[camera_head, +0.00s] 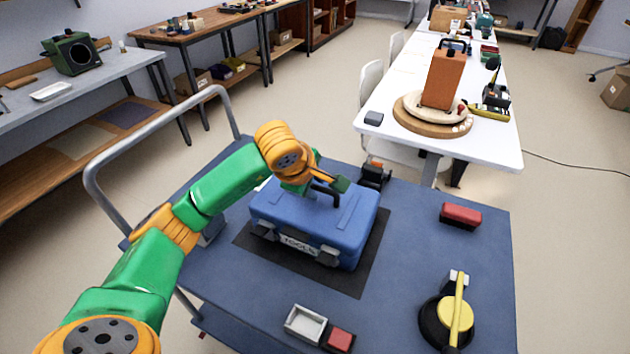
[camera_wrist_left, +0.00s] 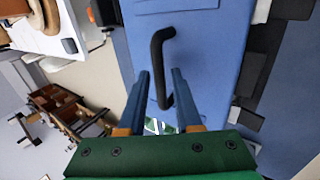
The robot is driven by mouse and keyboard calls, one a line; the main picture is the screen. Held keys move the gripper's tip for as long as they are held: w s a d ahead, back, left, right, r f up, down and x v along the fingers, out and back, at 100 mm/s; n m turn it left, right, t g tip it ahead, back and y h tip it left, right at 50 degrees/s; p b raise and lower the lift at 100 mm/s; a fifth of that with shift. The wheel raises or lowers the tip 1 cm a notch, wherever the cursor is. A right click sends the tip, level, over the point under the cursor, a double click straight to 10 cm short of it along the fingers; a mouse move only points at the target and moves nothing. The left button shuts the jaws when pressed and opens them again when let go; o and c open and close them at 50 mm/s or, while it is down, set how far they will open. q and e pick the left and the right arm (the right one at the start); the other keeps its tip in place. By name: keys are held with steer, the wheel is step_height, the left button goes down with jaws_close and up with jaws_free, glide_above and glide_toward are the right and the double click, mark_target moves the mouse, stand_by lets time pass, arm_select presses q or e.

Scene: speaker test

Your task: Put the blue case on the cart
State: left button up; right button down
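The blue case (camera_head: 318,222), with a label reading TOOLS and dark latches, sits on a dark mat (camera_head: 372,262) on the blue cart (camera_head: 420,215). My left gripper (camera_head: 327,187) is at the black handle on top of the case. In the left wrist view the handle (camera_wrist_left: 157,52) lies between the two fingers (camera_wrist_left: 161,74) of my left gripper. The fingers stand apart, with a gap visible beside the handle, so they look open around it. The blue lid (camera_wrist_left: 210,55) fills the middle of that view. My right gripper is not in view.
The cart also bears a red box (camera_head: 460,215), a black-and-yellow round tool (camera_head: 452,315), a grey tray (camera_head: 305,324) and a small red block (camera_head: 339,340). A white table (camera_head: 385,105) behind holds an orange case (camera_head: 443,78) on a round wooden board (camera_head: 432,122).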

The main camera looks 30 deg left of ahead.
arm_select(q)
steer(key=shift+o, duration=0.5)
steer(key=shift+s+r, duration=0.1)
steer(key=v, duration=1.2)
steer(key=shift+p, duration=0.3)
